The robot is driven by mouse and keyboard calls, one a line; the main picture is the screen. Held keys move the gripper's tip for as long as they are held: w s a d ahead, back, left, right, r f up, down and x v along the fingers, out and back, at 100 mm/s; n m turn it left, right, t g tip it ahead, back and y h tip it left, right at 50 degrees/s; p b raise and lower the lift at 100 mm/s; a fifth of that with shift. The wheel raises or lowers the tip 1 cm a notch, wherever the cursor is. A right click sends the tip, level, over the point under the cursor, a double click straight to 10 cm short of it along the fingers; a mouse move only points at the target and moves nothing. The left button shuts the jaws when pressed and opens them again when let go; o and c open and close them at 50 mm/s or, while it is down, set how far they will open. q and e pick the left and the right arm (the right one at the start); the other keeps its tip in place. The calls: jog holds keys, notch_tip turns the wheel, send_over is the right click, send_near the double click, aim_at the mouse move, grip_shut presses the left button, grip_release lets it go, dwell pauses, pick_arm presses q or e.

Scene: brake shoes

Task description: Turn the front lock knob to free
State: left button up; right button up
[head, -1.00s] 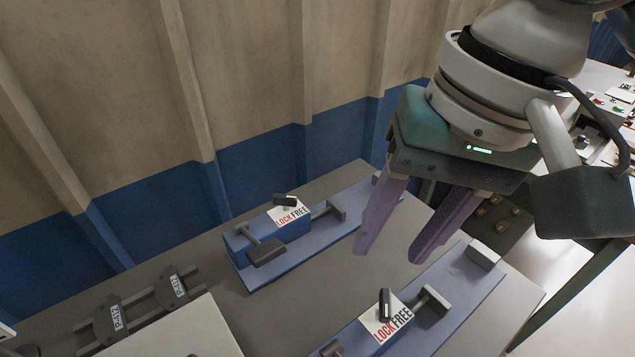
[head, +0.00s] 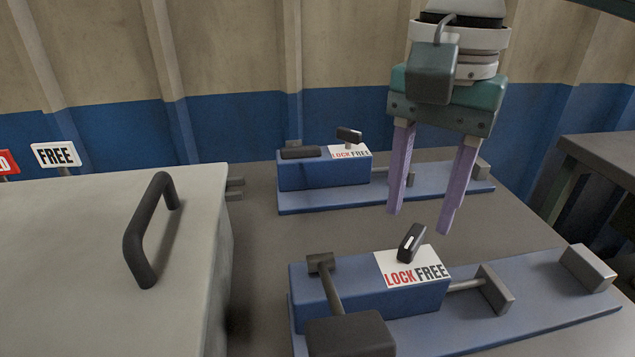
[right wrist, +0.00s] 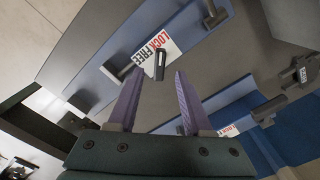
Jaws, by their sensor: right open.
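The front lock knob (head: 411,243) is a small dark bar with a white mark. It sits tilted at the back edge of the white LOCK FREE label (head: 418,268) on the near blue fixture (head: 330,287), about between the two words. In the right wrist view the knob (right wrist: 160,65) shows just beyond the fingertips, between them in the picture. My right gripper (head: 420,222) points down with its purple fingers apart and empty. It is above and behind the front knob, not touching it. My left gripper is not in view.
A second blue fixture (head: 325,172) with its own knob (head: 349,135) and label stands behind, near the blue wall. A grey box with a black handle (head: 145,230) is on the left. Grey table surface (head: 255,240) lies between the fixtures.

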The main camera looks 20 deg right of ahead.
aim_at(414, 235)
notch_tip(414, 235, down, 5)
jog(key=shift+b, duration=0.45)
jog(key=shift+c, duration=0.2)
grip_shut()
